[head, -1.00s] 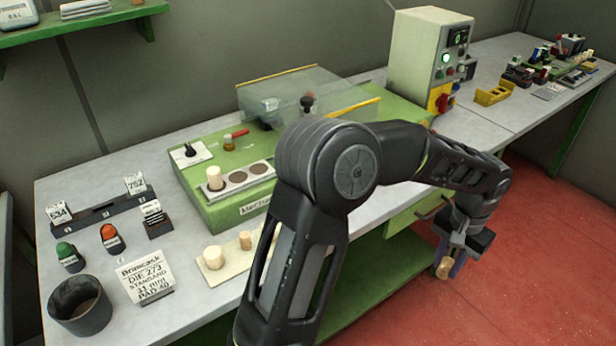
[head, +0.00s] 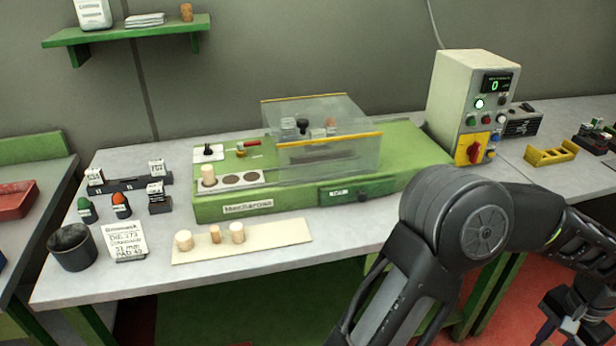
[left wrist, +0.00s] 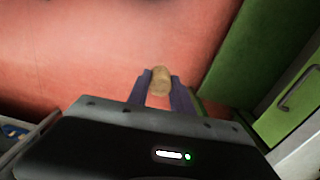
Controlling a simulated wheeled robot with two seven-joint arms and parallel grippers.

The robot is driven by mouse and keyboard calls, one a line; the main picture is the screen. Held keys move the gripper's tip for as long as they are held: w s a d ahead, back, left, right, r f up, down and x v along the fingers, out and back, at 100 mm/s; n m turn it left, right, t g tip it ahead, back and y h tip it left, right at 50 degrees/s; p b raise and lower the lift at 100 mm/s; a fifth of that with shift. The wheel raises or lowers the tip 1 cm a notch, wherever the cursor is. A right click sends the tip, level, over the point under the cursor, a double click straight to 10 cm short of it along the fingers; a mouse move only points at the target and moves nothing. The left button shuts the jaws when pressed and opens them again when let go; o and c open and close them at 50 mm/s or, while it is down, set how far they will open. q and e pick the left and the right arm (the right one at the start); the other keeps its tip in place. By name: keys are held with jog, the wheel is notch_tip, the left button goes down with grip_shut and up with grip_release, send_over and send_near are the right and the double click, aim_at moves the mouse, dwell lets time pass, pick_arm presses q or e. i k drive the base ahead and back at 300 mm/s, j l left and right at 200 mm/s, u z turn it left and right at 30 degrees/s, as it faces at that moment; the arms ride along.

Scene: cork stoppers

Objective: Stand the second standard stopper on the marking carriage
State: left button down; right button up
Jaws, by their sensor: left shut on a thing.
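My left gripper (left wrist: 160,88) is shut on a tan cork stopper (left wrist: 160,80) and holds it over the red floor, beside the green bench. In the head view, part of that gripper (head: 568,325) shows at the lower right; the stopper there cannot be made out. The marking carriage (head: 266,180) is a pale plate with three round places on the green machine. A pale stopper (head: 208,176) stands upright on its left place; the other two are bare. Three more stoppers stand on a cream board (head: 283,237): a narrower, darker one (head: 215,234) between two pale ones. My right gripper is out of view.
A clear guard (head: 330,150) covers the machine right of the carriage. A control box (head: 465,105) stands at the right. A dark cup (head: 72,247), a card (head: 124,240) and stamps (head: 121,205) are at the left. The cream board's right half is free.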

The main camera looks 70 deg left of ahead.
aim_at(231, 180)
jog(key=u, duration=1.6)
